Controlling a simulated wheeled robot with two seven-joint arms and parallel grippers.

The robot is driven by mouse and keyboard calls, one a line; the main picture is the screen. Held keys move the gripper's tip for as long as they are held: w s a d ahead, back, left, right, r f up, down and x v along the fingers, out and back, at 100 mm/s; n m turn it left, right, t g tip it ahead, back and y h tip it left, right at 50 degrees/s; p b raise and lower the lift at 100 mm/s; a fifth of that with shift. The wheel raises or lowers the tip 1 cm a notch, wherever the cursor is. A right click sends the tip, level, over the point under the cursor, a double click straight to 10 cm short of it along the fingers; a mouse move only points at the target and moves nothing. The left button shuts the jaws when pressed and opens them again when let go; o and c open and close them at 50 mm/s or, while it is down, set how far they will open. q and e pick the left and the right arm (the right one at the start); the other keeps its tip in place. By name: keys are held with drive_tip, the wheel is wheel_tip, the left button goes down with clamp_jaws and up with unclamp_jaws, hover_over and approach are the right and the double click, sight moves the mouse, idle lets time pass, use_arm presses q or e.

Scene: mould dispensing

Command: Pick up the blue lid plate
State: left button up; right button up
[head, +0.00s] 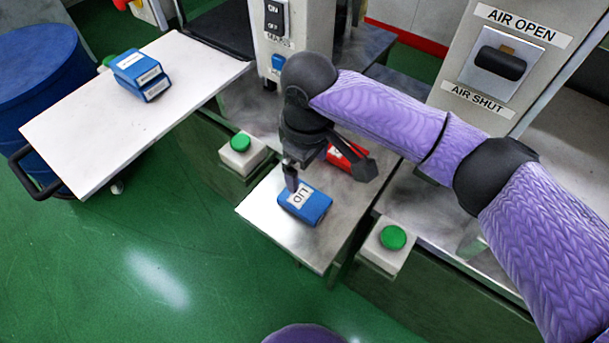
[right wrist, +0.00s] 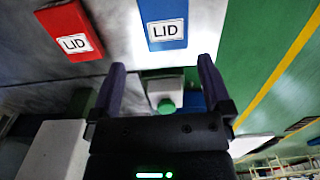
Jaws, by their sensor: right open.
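The blue lid plate (head: 312,207) lies flat on the metal table, its white LID label facing up. My right gripper (head: 291,182) is above its upper left edge in the head view and hides a little of it. In the right wrist view, the blue lid plate (right wrist: 163,12) shows ahead of the open, empty fingers of the right gripper (right wrist: 160,77), roughly in line with the gap. I cannot tell from these views whether a finger touches the plate. The left gripper is not in view.
A red lid plate (head: 350,151) lies behind my right gripper. It also shows in the wrist view (right wrist: 70,28). Green-button boxes (head: 242,158) (head: 392,240) flank the metal table (head: 265,222). Blue blocks (head: 140,73) sit on a white board (head: 100,130) at left.

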sight(305, 198)
drive_tip(key=f, duration=0.1)
drive_tip(key=f+b, duration=0.1)
drive_tip(key=f, duration=0.1)
drive_tip(key=f+b, duration=0.1)
drive_tip(key=f, duration=0.1)
drive_tip(key=shift+s+a+f, duration=0.1)
drive_tip(key=shift+s, duration=0.2)
wheel_tip(305, 198, down, 4)
drive_tip(key=b, duration=0.2)
drive_tip(key=shift+a+f+b, duration=0.15)
drive_tip(key=shift+f+b, duration=0.05)
drive_tip(key=shift+b, duration=0.2)
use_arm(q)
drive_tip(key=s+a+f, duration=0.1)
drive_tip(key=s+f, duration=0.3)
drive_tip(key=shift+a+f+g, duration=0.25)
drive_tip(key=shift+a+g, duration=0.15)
use_arm(e)
drive_tip(key=shift+r, duration=0.15)
use_arm(q)
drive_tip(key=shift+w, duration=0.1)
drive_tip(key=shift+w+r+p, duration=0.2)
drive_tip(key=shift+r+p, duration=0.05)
drive_tip(key=shift+p, duration=0.2)
use_arm(e)
drive_tip(key=shift+f, duration=0.2)
